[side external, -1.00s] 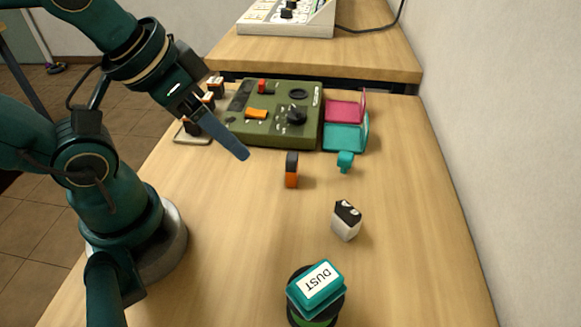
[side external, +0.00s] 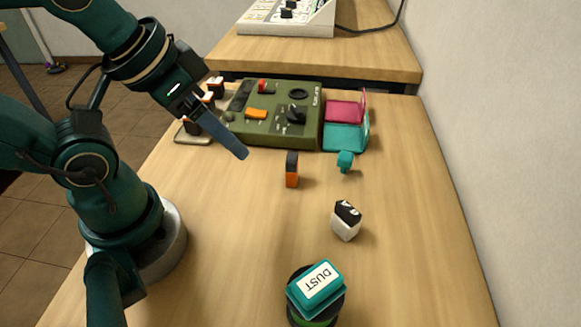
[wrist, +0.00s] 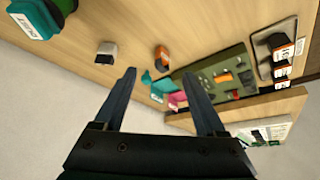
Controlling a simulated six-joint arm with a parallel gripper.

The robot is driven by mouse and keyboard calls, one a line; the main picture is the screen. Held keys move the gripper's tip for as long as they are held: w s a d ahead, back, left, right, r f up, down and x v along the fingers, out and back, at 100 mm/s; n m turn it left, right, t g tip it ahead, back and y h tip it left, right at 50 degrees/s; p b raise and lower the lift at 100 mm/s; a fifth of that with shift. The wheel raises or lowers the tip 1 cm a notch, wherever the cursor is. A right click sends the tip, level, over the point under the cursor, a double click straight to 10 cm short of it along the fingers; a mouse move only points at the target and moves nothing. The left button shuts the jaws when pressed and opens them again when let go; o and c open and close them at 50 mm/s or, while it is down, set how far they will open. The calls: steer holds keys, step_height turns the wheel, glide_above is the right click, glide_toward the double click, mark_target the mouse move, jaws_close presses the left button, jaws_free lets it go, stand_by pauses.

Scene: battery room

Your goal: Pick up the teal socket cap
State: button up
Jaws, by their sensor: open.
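A small teal piece, which I take to be the socket cap (side external: 345,161), stands on the table just in front of a teal tray (side external: 345,139) in the side view. In the wrist view the small teal cap (wrist: 147,78) shows beyond and between my fingers. My gripper (side external: 240,152) hangs in the air left of the cap, well apart from it, pointing down and to the right. In the wrist view my gripper (wrist: 159,72) has its two fingers wide apart with nothing between them. In the side view the fingers overlap.
A green control panel (side external: 262,132) stands behind, with a pink tray (side external: 343,111) at its right. An orange and black piece (side external: 292,171) stands left of the cap. A white and black block (side external: 346,222) and a teal box marked DUST (side external: 317,287) are nearer. A wall runs along the right.

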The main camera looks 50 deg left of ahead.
steer(key=w+d+r+n+t+h, duration=0.1)
steer(key=w+d+r+t, duration=0.15)
steer(key=w+r, duration=0.3)
steer(key=w+d+r+n+t+h, duration=0.1)
steer(key=w+r+t, duration=0.25)
steer(key=w, duration=0.25)
steer(key=n+t+y, duration=0.2)
steer(key=n+y, duration=0.2)
steer(key=n, duration=0.3)
glide_above(345, 159)
steer(key=w, duration=0.1)
steer(key=f, duration=0.2)
step_height(345, 159, down, 5)
steer(key=a+g+y, duration=0.1)
steer(key=y, duration=0.1)
steer(key=s+d+f+y, duration=0.1)
steer(key=f, duration=0.3)
steer(key=s+d+f+m+g+y, duration=0.1)
steer(key=s+f, duration=0.1)
steer(key=f, duration=0.3)
steer(key=s+d+f+m+g+y, duration=0.1)
steer(key=f, duration=0.4)
steer(key=shift+s+d, duration=0.15)
steer(key=shift+s, duration=0.25)
steer(key=shift+x, duration=2.4)
jaws_close()
